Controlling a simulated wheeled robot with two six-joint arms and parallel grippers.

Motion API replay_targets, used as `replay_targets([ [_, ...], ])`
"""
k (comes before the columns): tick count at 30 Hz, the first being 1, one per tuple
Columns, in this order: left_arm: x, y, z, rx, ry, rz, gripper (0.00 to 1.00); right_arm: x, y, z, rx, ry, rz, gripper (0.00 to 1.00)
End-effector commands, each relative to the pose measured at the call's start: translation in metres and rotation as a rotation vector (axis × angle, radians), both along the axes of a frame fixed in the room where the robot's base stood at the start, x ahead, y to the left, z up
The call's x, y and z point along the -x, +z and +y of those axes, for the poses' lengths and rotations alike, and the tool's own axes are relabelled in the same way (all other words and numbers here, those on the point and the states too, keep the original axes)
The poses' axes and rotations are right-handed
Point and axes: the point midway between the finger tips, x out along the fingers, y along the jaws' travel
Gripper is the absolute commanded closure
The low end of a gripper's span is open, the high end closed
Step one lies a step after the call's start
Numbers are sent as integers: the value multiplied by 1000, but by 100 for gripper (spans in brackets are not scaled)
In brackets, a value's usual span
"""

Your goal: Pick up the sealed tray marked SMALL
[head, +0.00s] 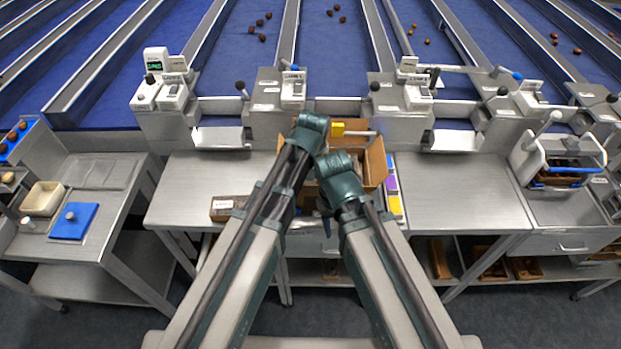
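A brown tray (229,208) with a white label lies on the middle bench, left of my arms. The label is too small to read, so I cannot tell whether it says SMALL. An open cardboard box (375,161) stands on the same bench, partly behind my arms. Both my arms reach forward over the bench and come close together at the box. Their grippers are hidden behind my own arm links, so I cannot see fingers or anything held.
Purple and yellow label pads (392,190) lie right of the box. A side bench at left holds a cream bin (43,198) and a blue pad (74,221). Blue date lanes run behind. The bench right of the pads is clear.

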Motion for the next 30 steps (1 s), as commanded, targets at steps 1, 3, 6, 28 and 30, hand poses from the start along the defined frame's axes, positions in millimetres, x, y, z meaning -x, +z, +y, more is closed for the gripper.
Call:
replay_targets([
  [1, 0, 1, 0, 0, 0, 0, 0, 0, 1, 0, 0, 0, 0, 50],
  [3, 0, 1, 0, 0, 0, 0, 0, 0, 1, 0, 0, 0, 0, 50],
  [6, 0, 1, 0, 0, 0, 0, 13, 0, 1, 0, 0, 0, 0, 50],
  [28, 0, 4, 0, 0, 0, 0, 75, 0, 4, 0, 0, 0, 0, 50],
  [30, 0, 6, 0, 0, 0, 0, 75, 0, 6, 0, 0, 0, 0, 50],
])
